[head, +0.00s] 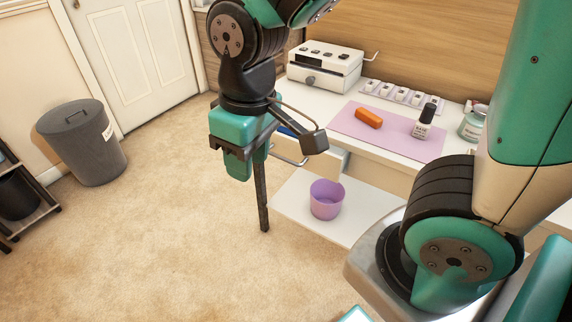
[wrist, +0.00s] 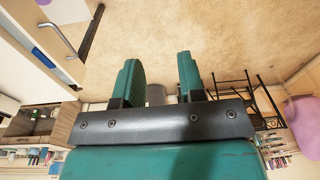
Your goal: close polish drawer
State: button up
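The white polish drawer (head: 330,156) sticks out from under the white desk top, partly open, with a thin curved metal handle (head: 291,160) on its front. Something blue shows at its near edge, mostly hidden behind my arm. In the wrist view a metal handle (wrist: 60,40) on a pale front shows at the upper left. My gripper (head: 249,172) points down in front of and left of the drawer, apart from its handle. Its two green fingers (wrist: 159,80) are spread with nothing between them.
A pink mat (head: 385,142) on the desk holds an orange block (head: 369,118) and a polish bottle (head: 424,122). A white box (head: 325,70) stands behind. A purple cup (head: 326,200) sits on a low white shelf (head: 292,208). A grey bin (head: 84,142) stands left; carpet between is clear.

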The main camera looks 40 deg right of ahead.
jog(key=w+d+f+m+t+h+b, duration=0.1)
jog(key=w+d+f+h+b, duration=0.3)
jog(key=f, duration=0.4)
jog(key=w+d+f+m+h+b, duration=0.1)
jog(key=w+f+h+b, duration=0.3)
jog(key=w+f, duration=0.4)
jog(key=t+h+b, duration=0.4)
jog(key=h+b, duration=0.3)
jog(key=h, duration=0.1)
send_near(282, 158)
jog(key=shift+n, duration=0.3)
jog(key=b+x, duration=1)
jog(key=shift+w+d+f, duration=0.15)
jog(key=shift+w+f, duration=0.05)
jog(key=shift+f, duration=0.05)
